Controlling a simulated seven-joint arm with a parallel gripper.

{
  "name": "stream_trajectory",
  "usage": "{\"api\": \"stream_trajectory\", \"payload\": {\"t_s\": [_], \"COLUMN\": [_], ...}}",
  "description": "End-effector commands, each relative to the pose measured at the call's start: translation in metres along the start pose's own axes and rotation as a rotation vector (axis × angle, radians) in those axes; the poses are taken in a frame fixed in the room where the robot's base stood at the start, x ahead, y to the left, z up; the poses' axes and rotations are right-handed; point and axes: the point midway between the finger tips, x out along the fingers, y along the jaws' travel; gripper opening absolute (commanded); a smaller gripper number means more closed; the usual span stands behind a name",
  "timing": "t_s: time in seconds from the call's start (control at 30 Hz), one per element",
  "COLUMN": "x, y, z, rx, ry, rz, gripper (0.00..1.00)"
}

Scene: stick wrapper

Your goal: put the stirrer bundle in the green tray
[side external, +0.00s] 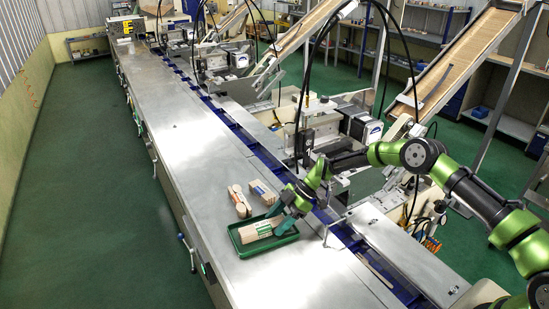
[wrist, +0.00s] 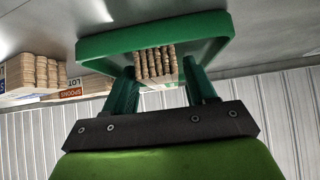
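The stirrer bundle (side external: 256,230) is a pale wooden block of sticks with a wrapper. It is inside the rim of the green tray (side external: 241,252), low over the floor; whether it rests on it is hard to tell. My gripper (side external: 284,221) reaches in from the right and is at the bundle's right end. The tray (wrist: 95,47) lies beyond the fingers there. The fingertips' contact is partly hidden.
Two other wooden bundles stand behind the tray: one nearer the left (side external: 239,201), one farther right (side external: 262,191). Wrappers reading "SPOONS" (wrist: 70,92) show in the wrist view. A blue-edged conveyor channel (side external: 335,225) runs right of the tray. The steel table left and front is clear.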

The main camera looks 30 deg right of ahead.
Motion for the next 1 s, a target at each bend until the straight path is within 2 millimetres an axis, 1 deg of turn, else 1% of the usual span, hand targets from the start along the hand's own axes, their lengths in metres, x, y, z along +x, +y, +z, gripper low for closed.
{"api": "stream_trajectory", "payload": {"t_s": [0.03,0.07,0.1,0.37,0.47,0.57,0.8,0.9,1.0], "x": [0.000,0.000,0.000,-0.001,-0.008,-0.024,-0.076,-0.095,-0.109], "y": [0.000,0.000,0.000,0.000,0.000,0.001,0.001,0.000,0.001], "z": [0.000,0.000,0.000,-0.001,-0.002,-0.002,-0.002,-0.001,-0.002], "rx": [0.000,0.000,0.000,0.000,0.001,0.001,0.001,0.001,0.001], "ry": [0.000,0.000,0.000,0.000,0.000,0.000,0.000,-0.001,0.000], "rz": [0.000,0.000,0.000,0.000,0.001,0.004,0.004,0.003,0.002], "gripper": [0.64,0.69,0.70,0.70,0.70,0.70,0.70,0.70,0.70]}}
